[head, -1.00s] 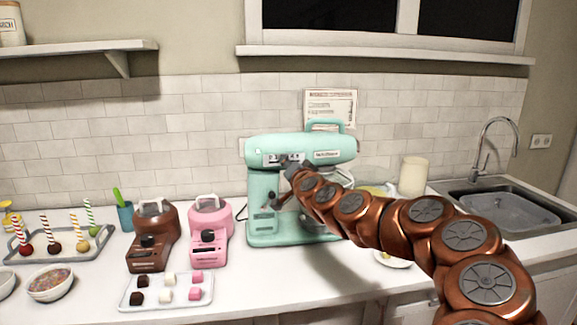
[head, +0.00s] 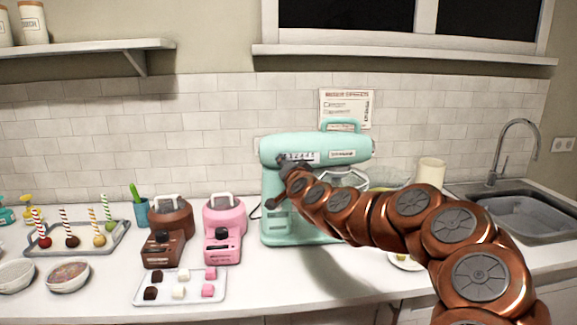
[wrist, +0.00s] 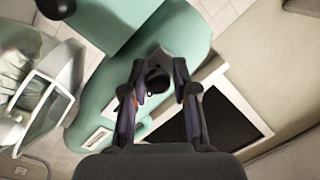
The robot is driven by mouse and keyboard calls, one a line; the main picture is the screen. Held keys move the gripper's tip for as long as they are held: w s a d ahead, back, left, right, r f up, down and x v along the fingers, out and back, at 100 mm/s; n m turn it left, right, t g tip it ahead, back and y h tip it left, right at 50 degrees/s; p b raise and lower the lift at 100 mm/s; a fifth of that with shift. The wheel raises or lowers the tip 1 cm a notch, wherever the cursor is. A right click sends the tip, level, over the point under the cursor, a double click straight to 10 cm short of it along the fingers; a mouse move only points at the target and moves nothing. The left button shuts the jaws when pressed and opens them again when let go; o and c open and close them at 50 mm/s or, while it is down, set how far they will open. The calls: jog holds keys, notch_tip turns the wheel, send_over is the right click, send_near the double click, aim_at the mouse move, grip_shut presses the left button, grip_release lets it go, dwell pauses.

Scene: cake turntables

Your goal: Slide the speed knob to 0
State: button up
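The teal stand mixer (head: 345,150) stands on the counter against the tiled wall. Its white speed scale (head: 303,157) with small numbers is on the side of the head. My gripper (head: 284,166) is at the left end of this scale and hides part of it, and the speed knob cannot be made out in the head view. In the wrist view my gripper (wrist: 159,72) has its fingers apart on both sides of a dark round knob (wrist: 157,80). The knob sits close to the left finger, with a gap towards the right one. Whether a finger touches it is unclear.
A brown machine (head: 170,230) and a pink machine (head: 225,225) stand left of the mixer, behind a tray of cubes (head: 215,300). A glass bowl (head: 345,180) is partly behind my arm. A sink (head: 525,215) is at the right.

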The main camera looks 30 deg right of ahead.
jog(key=o, duration=0.3)
jog(key=shift+a, duration=0.25)
jog(key=shift+o, duration=0.5)
jog(key=shift+d, duration=0.1)
jog(key=shift+s, duration=0.1)
jog(key=v, duration=1.1)
jog(key=shift+s, duration=0.35)
